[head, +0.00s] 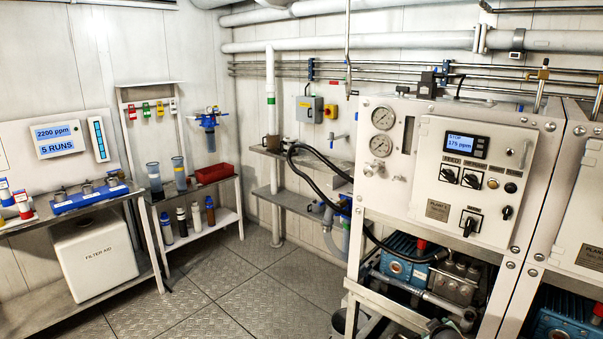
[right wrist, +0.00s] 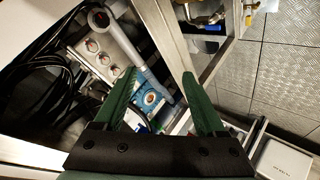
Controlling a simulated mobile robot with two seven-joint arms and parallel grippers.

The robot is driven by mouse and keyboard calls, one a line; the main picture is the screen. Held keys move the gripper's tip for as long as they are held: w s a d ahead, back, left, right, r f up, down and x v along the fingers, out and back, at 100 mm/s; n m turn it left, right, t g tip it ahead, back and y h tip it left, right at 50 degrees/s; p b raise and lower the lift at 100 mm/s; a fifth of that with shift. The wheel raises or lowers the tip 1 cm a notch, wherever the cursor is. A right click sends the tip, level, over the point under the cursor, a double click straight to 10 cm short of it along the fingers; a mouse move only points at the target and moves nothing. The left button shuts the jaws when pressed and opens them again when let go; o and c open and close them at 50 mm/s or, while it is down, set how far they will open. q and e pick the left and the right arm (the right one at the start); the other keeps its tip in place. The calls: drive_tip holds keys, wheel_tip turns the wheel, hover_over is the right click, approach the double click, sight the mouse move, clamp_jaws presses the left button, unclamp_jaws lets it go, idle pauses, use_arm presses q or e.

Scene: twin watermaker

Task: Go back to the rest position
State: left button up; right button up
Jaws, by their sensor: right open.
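My right gripper (right wrist: 160,95) shows in the right wrist view with two green fingers spread apart and nothing between them. Behind its fingers are a blue pump (right wrist: 150,98), a grey pipe and the frame of the machine; the fingers appear apart from these. Neither gripper shows in the head view, and my left gripper is in no view. In the head view the watermaker panel (head: 425,190) stands at the right, its display reading 175 ppm, with a blue pump (head: 400,268) under it.
A bench at the left holds a blue tray (head: 90,197), with a white FILTER AID box (head: 95,262) below. A shelf (head: 195,187) carries filter housings and a red bin (head: 214,173). Black hoses (head: 325,165) run to the machine. The plate floor (head: 240,285) in the middle is clear.

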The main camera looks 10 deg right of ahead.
drive_tip(key=w+a+r+m+t+y, duration=0.2)
drive_tip(key=a+m, duration=0.1)
drive_tip(key=s+a+f+n+g+y, duration=0.1)
drive_tip(key=s+a+f, duration=0.5)
drive_tip(key=s+a, duration=0.15)
drive_tip(key=s+a+f+n+y, duration=0.2)
drive_tip(key=s+a+f, duration=0.3)
drive_tip(key=s+a, duration=0.25)
drive_tip(key=s+a+r+y, duration=0.1)
drive_tip(key=s+a, duration=0.3)
drive_tip(key=s, duration=0.3)
drive_tip(key=s+a, duration=0.4)
drive_tip(key=s, duration=0.3)
drive_tip(key=s+a+r+m+y, duration=0.1)
drive_tip(key=s+a, duration=0.3)
drive_tip(key=s, duration=0.3)
drive_tip(key=shift+r+g+y, duration=0.3)
drive_tip(key=shift+g, duration=0.1)
